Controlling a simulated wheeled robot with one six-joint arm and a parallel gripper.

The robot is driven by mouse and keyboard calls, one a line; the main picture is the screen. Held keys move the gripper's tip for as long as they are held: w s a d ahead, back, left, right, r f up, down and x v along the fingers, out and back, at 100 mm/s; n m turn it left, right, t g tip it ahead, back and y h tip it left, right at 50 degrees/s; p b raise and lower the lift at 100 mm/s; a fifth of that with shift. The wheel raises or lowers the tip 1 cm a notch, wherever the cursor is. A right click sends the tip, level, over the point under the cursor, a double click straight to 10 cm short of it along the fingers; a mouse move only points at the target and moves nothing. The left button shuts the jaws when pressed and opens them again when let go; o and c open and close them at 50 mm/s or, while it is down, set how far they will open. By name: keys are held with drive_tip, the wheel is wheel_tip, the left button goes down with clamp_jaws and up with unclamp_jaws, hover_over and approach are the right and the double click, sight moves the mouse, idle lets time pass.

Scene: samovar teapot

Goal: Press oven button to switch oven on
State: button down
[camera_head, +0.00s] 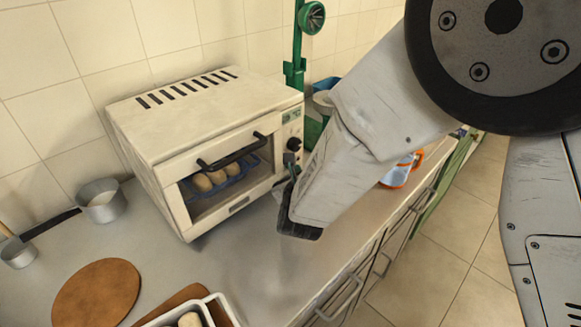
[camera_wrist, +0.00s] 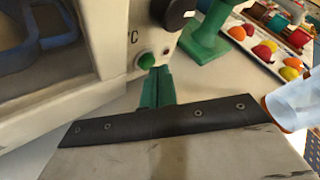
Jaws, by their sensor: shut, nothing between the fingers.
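The white oven (camera_head: 195,135) stands on the counter against the tiled wall, its door shut, with a black handle across it. Its control side is on the right of the front, with a black knob (camera_head: 293,145). In the wrist view the round green oven button (camera_wrist: 147,60) sits on the panel below the knob (camera_wrist: 172,10). My gripper (camera_wrist: 158,72) is shut and empty, its green fingertips just below and right of the button; I cannot tell whether they touch it. In the head view my gripper (camera_head: 290,160) is in front of the panel and the button is not visible.
Behind the oven door, rolls lie on a blue tray (camera_head: 240,175). Left on the counter are a metal pot (camera_head: 101,200) and a round wooden board (camera_head: 97,293). A green stand (camera_head: 294,70) rises behind the oven. Colourful round items (camera_wrist: 265,50) lie at right in the wrist view.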

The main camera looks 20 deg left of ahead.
drive_tip(key=shift+w+a, duration=0.1)
drive_tip(key=shift+a, duration=0.15)
idle(0.3)
drive_tip(key=shift+d, duration=0.1)
drive_tip(key=shift+s+d, duration=0.35)
drive_tip(key=shift+d, duration=0.45)
drive_tip(key=shift+s+d, duration=0.4)
drive_tip(key=shift+d, duration=0.5)
drive_tip(key=shift+s+d, duration=0.35)
drive_tip(key=shift+d, duration=0.6)
drive_tip(key=shift+s+d, duration=0.4)
drive_tip(key=shift+d, duration=0.5)
